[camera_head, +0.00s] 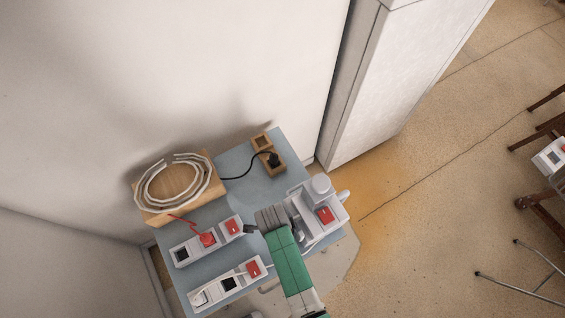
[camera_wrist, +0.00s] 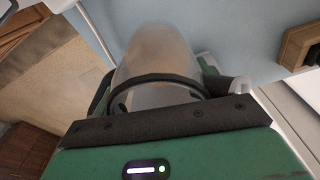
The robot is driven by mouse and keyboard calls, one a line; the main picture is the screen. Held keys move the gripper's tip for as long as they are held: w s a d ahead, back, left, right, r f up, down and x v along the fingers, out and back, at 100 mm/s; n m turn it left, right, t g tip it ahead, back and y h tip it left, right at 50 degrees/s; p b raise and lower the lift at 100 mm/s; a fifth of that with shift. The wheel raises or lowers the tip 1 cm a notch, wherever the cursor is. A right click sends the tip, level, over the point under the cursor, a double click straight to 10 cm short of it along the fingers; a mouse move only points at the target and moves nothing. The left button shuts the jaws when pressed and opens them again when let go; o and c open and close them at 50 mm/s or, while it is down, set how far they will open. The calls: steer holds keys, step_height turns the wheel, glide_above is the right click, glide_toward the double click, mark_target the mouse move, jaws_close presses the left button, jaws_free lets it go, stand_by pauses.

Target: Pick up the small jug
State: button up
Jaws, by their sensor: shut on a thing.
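The small jug (camera_wrist: 155,55) looks pale and translucent in the wrist view, in the upper middle, with its near part behind the gripper's dark parts. My gripper (camera_wrist: 155,90) is shut on it, and dark curved fingers cross its body. My green gripper body fills the bottom of that view. In the head view my gripper (camera_head: 268,218) is over the blue-grey tabletop (camera_head: 239,197). The jug cannot be made out clearly there. I cannot tell whether it is clear of the surface.
A wooden box with pale curved strips (camera_head: 178,187) stands at the tabletop's back left. A wooden socket block (camera_head: 266,150) with a black cable is at the back. White units with red squares (camera_head: 207,240) stand in front. A tall white cabinet (camera_head: 385,85) is behind.

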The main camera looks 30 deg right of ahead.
step_height(320, 180, up, 24)
steer(key=p, duration=0.2)
steer(key=shift+r, duration=0.2)
